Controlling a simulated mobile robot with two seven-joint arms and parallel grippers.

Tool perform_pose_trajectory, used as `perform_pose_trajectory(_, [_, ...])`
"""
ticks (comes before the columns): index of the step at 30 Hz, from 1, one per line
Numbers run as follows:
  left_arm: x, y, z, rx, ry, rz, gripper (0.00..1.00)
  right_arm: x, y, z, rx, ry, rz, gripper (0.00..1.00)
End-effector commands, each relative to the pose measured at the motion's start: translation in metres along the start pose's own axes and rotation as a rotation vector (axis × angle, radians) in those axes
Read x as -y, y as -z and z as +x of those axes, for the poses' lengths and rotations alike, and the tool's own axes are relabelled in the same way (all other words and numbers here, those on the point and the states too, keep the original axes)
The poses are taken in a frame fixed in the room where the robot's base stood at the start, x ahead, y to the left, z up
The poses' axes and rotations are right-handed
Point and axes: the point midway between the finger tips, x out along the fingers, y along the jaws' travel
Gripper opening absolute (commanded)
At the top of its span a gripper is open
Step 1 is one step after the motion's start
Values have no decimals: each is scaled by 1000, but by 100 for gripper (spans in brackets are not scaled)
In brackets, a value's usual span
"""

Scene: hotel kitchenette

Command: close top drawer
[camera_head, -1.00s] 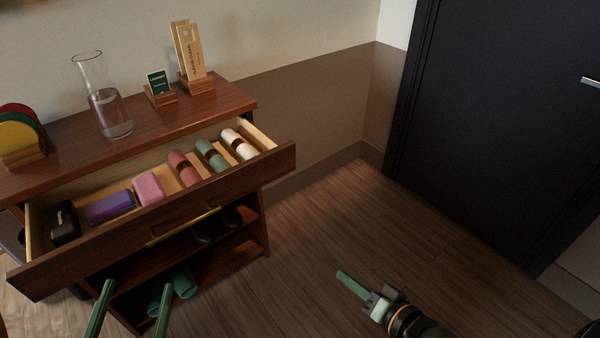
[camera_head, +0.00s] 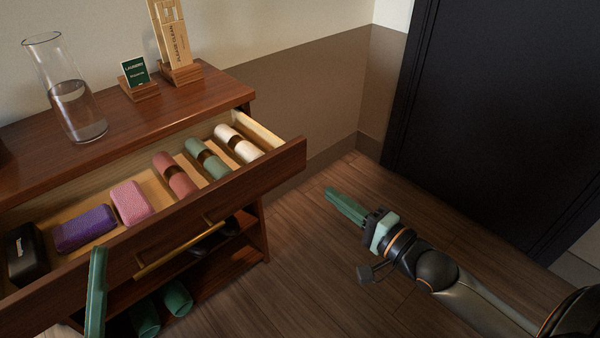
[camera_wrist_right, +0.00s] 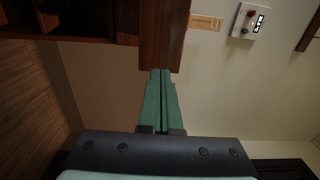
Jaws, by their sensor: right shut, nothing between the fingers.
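The top drawer (camera_head: 262,182) of the dark wooden cabinet is pulled well out. Its front has a brass bar handle (camera_head: 180,247). Inside lie a black case (camera_head: 25,255), a purple case (camera_head: 85,229), a pink case (camera_head: 130,203) and several rolled items. My right gripper (camera_head: 345,205) is shut and empty, to the right of the drawer front and apart from it. In the right wrist view its closed green fingers (camera_wrist_right: 160,100) point toward a brown wooden panel (camera_wrist_right: 163,35). One green finger of my left gripper (camera_head: 96,290) shows before the drawer front; the other is not visible.
The cabinet top (camera_head: 190,110) carries a glass carafe (camera_head: 75,105), a small green sign (camera_head: 136,72) and wooden tags in a stand (camera_head: 175,45). Green rolls (camera_head: 176,298) lie on the shelf below. Clear floor lies right of the cabinet, before a black door (camera_head: 500,110).

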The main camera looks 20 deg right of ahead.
Motion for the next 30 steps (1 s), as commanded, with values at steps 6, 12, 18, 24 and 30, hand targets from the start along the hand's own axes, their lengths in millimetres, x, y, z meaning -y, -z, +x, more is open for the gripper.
perform_pose_trajectory(6, [-4, -7, -6, 4, -1, -13, 100, -1, 0, 30, 0, 4, -1, 0])
perform_pose_trajectory(12, [-6, -12, -12, 7, 0, -23, 100, -1, 0, 57, 0, 3, -1, 0])
perform_pose_trajectory(18, [-10, -17, -17, 9, 0, -35, 100, -1, 0, 82, 0, 2, -2, 0])
perform_pose_trajectory(24, [-12, -20, -19, 6, -1, -48, 100, -1, 0, 98, 0, 0, -2, 0])
perform_pose_trajectory(30, [-13, -20, -20, 5, -2, -55, 100, 0, 0, 103, 0, -2, 0, 0])
